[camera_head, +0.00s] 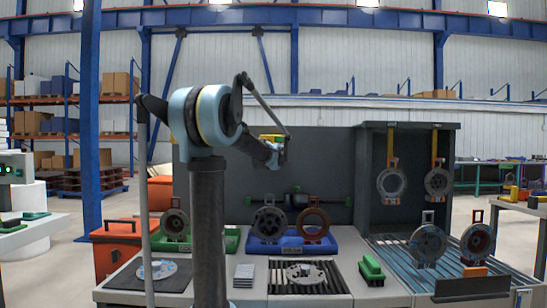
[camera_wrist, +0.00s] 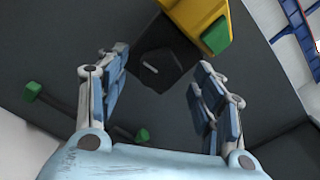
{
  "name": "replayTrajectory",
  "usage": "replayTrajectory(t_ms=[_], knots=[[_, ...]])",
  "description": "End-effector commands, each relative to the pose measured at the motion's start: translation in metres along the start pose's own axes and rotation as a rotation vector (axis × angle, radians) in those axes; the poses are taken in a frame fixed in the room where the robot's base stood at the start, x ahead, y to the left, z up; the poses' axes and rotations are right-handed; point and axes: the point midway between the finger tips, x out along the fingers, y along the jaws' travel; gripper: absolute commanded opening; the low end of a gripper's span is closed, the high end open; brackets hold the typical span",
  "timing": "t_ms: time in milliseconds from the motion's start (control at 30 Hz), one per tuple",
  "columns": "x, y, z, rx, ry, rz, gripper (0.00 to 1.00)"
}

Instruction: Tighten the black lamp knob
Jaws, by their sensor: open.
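The black lamp knob (camera_wrist: 160,72) shows in the wrist view as a dark angular piece with a short pale mark. It lies between and beyond the fingertips of my gripper (camera_wrist: 161,62), just below a yellow lamp body (camera_wrist: 190,15) with a green end. My gripper is open, its two blue-padded fingers spread on either side of the knob; I cannot tell whether they touch it. In the head view my gripper (camera_head: 276,154) is at the dark back panel, just under the yellow lamp (camera_head: 271,138). The knob is not discernible there.
Below the panel, a bench holds a green fixture (camera_head: 228,241), a blue fixture (camera_head: 262,249) with round parts, and a slatted bed (camera_head: 330,282). A conveyor (camera_head: 400,262) with hanging round parts stands at right. A dark rod with green ends (camera_wrist: 62,108) crosses the panel.

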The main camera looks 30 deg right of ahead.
Motion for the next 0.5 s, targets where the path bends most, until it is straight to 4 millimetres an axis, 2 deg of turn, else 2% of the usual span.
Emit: replayTrajectory(t_ms=[200, 500], knots=[[0.017, 0.0, 0.0, 0.0, 0.0, 0.0, 0.61], [0.02, 0.0, 0.0, 0.0, 0.0, -0.001, 0.61]])
